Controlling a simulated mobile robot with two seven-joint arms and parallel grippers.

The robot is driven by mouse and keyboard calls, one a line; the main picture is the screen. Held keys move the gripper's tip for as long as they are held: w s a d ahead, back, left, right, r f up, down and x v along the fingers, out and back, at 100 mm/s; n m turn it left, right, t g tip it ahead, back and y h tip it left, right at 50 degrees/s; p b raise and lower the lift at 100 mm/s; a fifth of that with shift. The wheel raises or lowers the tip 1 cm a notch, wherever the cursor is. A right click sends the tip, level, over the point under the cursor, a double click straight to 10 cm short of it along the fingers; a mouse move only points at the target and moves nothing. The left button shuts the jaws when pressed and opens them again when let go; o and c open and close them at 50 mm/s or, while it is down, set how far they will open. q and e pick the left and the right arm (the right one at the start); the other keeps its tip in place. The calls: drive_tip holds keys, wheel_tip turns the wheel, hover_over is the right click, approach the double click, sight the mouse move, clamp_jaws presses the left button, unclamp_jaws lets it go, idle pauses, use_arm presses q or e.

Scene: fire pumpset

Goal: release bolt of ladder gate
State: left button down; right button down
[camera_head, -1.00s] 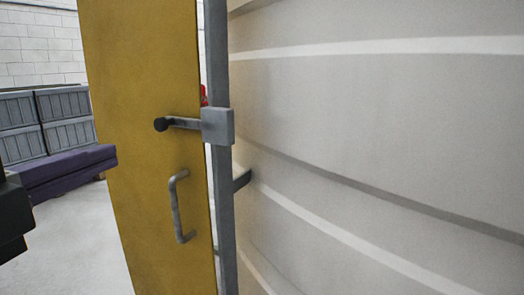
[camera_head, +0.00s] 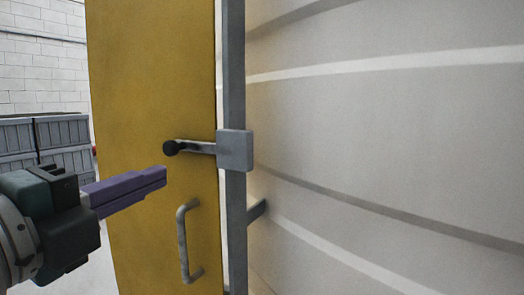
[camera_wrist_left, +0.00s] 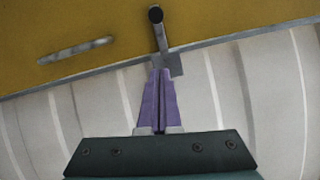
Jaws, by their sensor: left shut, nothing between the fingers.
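The yellow ladder gate (camera_head: 150,90) stands upright at the left of a grey post (camera_head: 234,70). Its bolt (camera_head: 195,147) is a grey bar with a dark round knob (camera_head: 171,148), running into a grey block (camera_head: 235,150) on the post. A grey pull handle (camera_head: 183,240) sits below it. My left gripper (camera_head: 164,176) has its purple fingers together, empty, just below and left of the knob in the picture. In the left wrist view the closed fingertips (camera_wrist_left: 160,72) point toward the bolt (camera_wrist_left: 161,35) and its block. My right gripper is not in view.
A large pale curved wall (camera_head: 390,120) with raised bands fills the right side. Grey slatted crates (camera_head: 45,140) stand at the far left before a white block wall (camera_head: 40,70). A short bracket (camera_head: 257,210) joins the post to the curved wall.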

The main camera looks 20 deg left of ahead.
sight(189, 148)
use_arm(q)
drive_tip(key=w+a, duration=0.1)
drive_tip(key=w, duration=0.1)
drive_tip(key=w+a+p, duration=0.1)
drive_tip(key=w, duration=0.2)
drive_tip(key=w+a, duration=0.1)
drive_tip(key=w, duration=0.1)
drive_tip(key=shift+w+r, duration=0.3)
drive_tip(key=shift+r, duration=0.1)
drive_tip(key=shift+w+a, duration=0.1)
drive_tip(key=shift+a, duration=0.4)
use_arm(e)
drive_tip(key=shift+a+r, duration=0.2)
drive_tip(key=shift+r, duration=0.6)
use_arm(q)
drive_tip(key=shift+a+p, duration=0.3)
drive_tip(key=shift+a, duration=0.1)
drive_tip(key=a, duration=0.4)
drive_tip(key=shift+w+a, duration=0.2)
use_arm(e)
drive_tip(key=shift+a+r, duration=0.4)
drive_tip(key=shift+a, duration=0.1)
use_arm(q)
drive_tip(key=shift+d, duration=0.1)
